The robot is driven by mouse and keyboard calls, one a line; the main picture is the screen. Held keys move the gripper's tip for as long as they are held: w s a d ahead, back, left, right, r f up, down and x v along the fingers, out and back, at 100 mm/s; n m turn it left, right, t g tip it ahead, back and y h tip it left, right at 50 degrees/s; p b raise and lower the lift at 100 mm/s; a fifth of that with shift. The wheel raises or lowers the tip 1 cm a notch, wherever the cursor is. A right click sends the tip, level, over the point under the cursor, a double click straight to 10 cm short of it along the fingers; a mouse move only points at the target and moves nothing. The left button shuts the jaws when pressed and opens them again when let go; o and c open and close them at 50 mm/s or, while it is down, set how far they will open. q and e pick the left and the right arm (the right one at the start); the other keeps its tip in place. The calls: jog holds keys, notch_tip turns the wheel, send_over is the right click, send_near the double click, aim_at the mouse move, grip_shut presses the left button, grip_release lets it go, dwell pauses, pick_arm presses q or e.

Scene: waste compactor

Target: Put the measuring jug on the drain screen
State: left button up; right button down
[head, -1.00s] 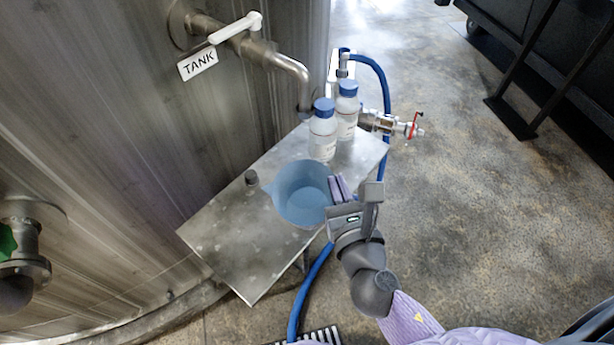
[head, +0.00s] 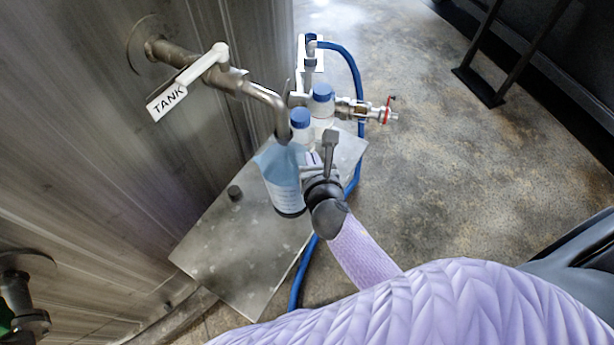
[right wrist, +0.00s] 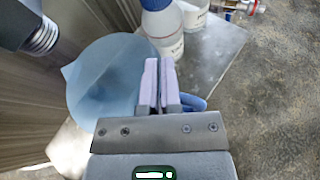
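The translucent blue measuring jug (head: 282,182) is close to the tap spout, upright or nearly so, and appears raised above the metal shelf. Its round body (right wrist: 105,80) fills the left of the right wrist view. My right gripper (head: 310,160) is at the jug's right side. Its lilac fingers (right wrist: 160,65) are nearly together, shut on the jug's handle, part of which shows beside them. I see no drain screen in the current views. My left gripper is not in view.
The tank tap's spout (head: 276,108) hangs close to the jug. Two white bottles with blue caps (head: 301,130) stand behind it.

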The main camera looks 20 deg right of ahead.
notch_tip(320, 180, down, 3)
jog(key=shift+r+b, duration=0.1)
jog(key=shift+b, duration=0.65)
jog(key=c, duration=1.3)
grip_release()
jog(key=shift+f, duration=0.3)
jog(key=o, duration=0.5)
jog(key=shift+r, duration=0.1)
